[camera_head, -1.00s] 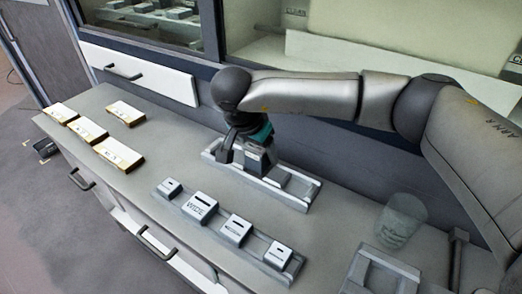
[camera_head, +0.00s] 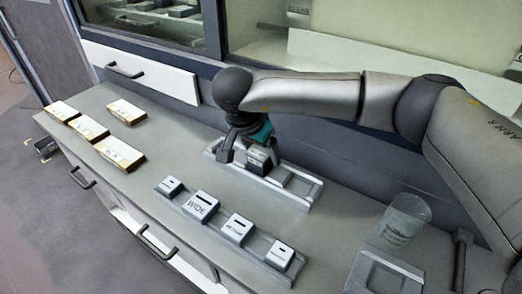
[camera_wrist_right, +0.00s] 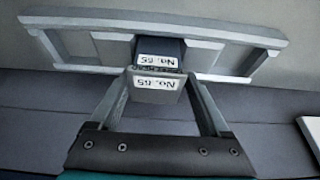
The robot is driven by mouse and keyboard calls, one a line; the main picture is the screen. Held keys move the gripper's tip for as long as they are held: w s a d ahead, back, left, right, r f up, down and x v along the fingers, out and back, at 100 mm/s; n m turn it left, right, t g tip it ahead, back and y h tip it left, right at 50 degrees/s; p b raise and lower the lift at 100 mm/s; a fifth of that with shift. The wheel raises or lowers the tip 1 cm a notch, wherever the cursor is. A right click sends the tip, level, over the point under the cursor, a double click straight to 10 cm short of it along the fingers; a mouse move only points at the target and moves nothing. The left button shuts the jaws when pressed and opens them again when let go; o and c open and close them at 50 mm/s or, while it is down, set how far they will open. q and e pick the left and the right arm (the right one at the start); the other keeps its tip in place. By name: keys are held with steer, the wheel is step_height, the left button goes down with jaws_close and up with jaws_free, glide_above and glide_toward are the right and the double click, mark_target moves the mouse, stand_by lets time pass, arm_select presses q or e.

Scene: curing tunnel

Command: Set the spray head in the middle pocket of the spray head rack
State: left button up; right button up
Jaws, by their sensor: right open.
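The spray head (camera_head: 259,161) is a small dark block standing in the middle part of the long grey spray head rack (camera_head: 306,203). In the right wrist view the spray head (camera_wrist_right: 157,84) shows "No. 65" labels, and the rack (camera_wrist_right: 85,20) runs across behind it, with openings to either side. My right gripper (camera_head: 246,156) is lowered over the spray head. In the wrist view its open fingers (camera_wrist_right: 157,78) stand on either side of the block. The fingers hide part of the block and pocket, so full seating is hard to judge. My left gripper is out of view.
A nearer grey rail (camera_head: 258,258) holds several grey blocks, one marked "WIDE" (camera_head: 201,207). Several yellow-edged white boxes (camera_head: 120,151) lie at the left. A clear cup (camera_head: 403,219) and a grey tray (camera_head: 384,272) stand at the right. The counter between is clear.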

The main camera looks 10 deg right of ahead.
steer(key=shift+s+d+f, duration=0.25)
steer(key=shift+s+f, duration=0.05)
steer(key=shift+f, duration=0.05)
steer(key=shift+r, duration=0.1)
steer(key=p+v, duration=0.1)
steer(key=v, duration=1.4)
steer(key=shift+w+a+r, duration=0.2)
steer(key=shift+w+r, duration=0.05)
steer(key=shift+r, duration=0.1)
